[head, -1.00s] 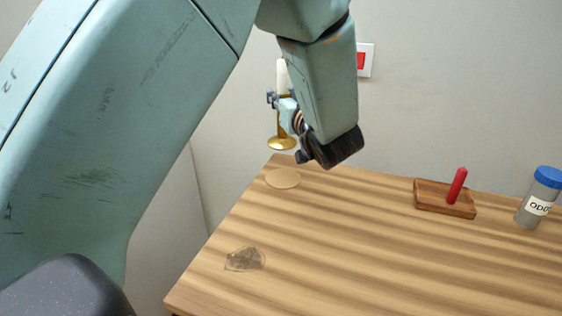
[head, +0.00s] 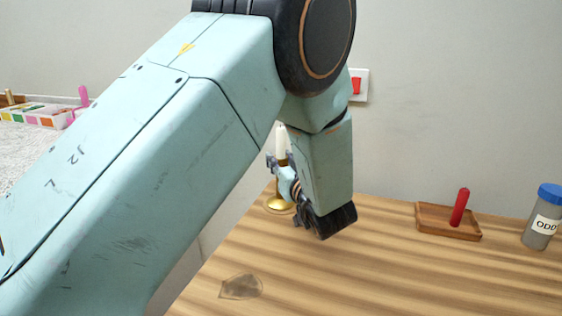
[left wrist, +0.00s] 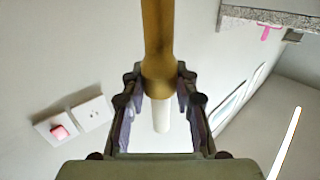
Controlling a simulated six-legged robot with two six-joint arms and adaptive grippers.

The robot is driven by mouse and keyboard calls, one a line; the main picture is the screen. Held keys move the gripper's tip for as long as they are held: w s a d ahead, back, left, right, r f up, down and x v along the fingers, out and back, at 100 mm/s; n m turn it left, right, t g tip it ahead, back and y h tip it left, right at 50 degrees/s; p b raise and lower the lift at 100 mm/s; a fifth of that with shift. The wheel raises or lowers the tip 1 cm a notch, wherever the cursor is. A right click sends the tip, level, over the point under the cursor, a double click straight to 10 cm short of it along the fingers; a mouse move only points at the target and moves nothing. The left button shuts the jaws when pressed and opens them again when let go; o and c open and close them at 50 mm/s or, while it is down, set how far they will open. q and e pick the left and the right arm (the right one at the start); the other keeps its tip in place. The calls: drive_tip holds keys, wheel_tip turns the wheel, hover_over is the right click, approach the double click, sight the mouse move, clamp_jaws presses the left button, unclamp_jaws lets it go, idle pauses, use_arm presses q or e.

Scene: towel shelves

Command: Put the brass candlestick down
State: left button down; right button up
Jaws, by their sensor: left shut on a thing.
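The brass candlestick (head: 281,206) with a white candle stands upright at the far left corner of the wooden table. My left gripper (head: 279,165) is shut on its stem, just below the candle. In the left wrist view, the brass stem (left wrist: 157,40) and white candle run between the two fingers (left wrist: 158,90). The base is at the tabletop, where it covers the pale round patch; I cannot tell whether it touches the wood. My right gripper is not in view.
On the table (head: 370,270), a wooden tray (head: 430,227) with a red candle and a grey jar (head: 542,218) with a blue lid stand at the right. A dark stain (head: 241,287) lies at the front left. A compartment box (head: 38,115) is at the far left.

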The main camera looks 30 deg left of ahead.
use_arm(q)
drive_tip(key=c, duration=1.4)
unclamp_jaws()
drive_tip(key=shift+d+f, duration=0.1)
drive_tip(key=shift+c, duration=0.2)
drive_tip(key=o, duration=0.4)
drive_tip(key=shift+f, duration=0.1)
drive_tip(key=shift+r, duration=0.2)
